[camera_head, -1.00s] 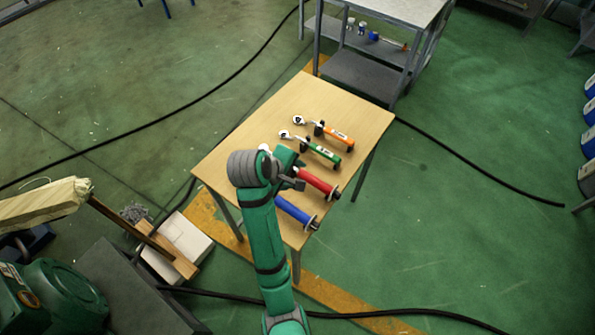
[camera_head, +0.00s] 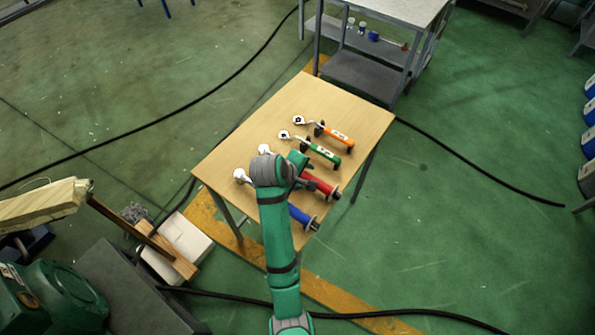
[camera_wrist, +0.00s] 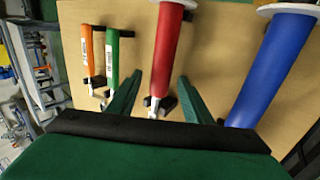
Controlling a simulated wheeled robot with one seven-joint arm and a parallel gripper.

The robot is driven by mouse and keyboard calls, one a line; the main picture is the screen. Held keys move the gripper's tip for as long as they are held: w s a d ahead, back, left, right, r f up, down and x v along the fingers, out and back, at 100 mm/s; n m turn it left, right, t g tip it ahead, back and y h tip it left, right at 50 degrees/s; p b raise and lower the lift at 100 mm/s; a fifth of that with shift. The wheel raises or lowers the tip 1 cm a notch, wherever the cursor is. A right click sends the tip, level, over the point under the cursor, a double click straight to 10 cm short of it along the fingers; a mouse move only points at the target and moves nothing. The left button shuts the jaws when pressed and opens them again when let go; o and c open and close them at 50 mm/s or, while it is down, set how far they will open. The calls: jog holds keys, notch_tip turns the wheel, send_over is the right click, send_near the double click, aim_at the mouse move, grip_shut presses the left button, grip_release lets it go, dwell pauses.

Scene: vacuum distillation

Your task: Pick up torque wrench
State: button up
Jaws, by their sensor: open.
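Several torque wrenches lie on the wooden table. One has an orange handle (camera_head: 338,135), one a green handle (camera_head: 323,153), one a red handle (camera_head: 321,184) and one a blue handle (camera_head: 302,216). My gripper (camera_wrist: 160,76) is open. In the wrist view its two green fingers stand on either side of the red handle (camera_wrist: 168,45), with the blue handle (camera_wrist: 272,70) to the right and the green (camera_wrist: 112,55) and orange (camera_wrist: 88,50) ones to the left. I cannot tell its height above the red wrench. In the head view my arm hides part of the red and blue wrenches.
The wooden table (camera_head: 290,100) has bare room at its back and left. A grey metal shelf unit (camera_head: 365,75) stands behind it. Black cables (camera_head: 470,165) lie on the green floor. A white box (camera_head: 180,245) is at the left of the table.

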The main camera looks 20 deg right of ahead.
grip_shut()
jog(key=shift+r, duration=0.1)
